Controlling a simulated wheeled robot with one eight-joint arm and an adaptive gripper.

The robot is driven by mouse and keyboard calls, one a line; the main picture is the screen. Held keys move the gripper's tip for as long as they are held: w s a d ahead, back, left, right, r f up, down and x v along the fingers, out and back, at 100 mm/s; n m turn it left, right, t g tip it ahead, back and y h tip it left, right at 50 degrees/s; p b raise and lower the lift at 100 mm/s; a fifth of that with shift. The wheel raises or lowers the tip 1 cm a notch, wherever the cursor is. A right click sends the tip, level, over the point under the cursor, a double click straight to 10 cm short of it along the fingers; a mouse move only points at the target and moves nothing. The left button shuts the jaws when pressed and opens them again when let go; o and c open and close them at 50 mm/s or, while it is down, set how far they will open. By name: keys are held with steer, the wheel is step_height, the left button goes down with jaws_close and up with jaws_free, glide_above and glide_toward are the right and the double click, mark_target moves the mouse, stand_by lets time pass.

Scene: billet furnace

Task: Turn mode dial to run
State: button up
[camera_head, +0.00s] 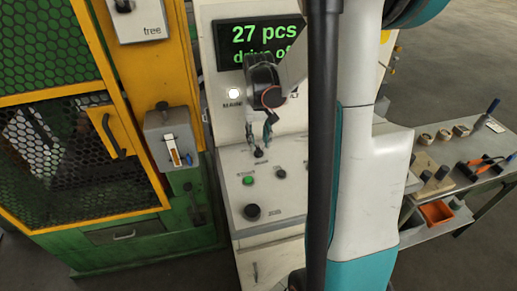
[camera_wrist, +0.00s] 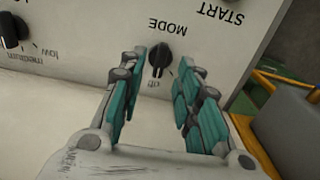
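The mode dial is a small black knob on the light panel. It shows in the wrist view (camera_wrist: 160,56) and, small, in the head view (camera_head: 258,154). Its "MODE" label reads upside down in the wrist view. A partly hidden mark lies by the dial on the gripper side; I cannot read the dial's setting clearly. My gripper (camera_wrist: 163,64) is open and empty, its teal fingers on either side of the dial with visible gaps. In the head view my gripper (camera_head: 259,138) is just above the dial, pointing down.
A second black knob (camera_wrist: 11,32) with low and medium marks sits left in the wrist view. The green button (camera_head: 249,180) and a larger black knob (camera_head: 252,212) are on the panel. The display (camera_head: 262,42) reads "27 pcs". A yellow-framed mesh guard (camera_head: 118,90) stands left.

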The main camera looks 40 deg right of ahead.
mark_target(259, 149)
steer(key=shift+f+b, duration=0.35)
steer(key=shift+f, duration=1.3)
jaws_close()
steer(key=shift+m, duration=0.3)
steer(key=m, duration=0.3)
steer(key=shift+m, duration=2.6)
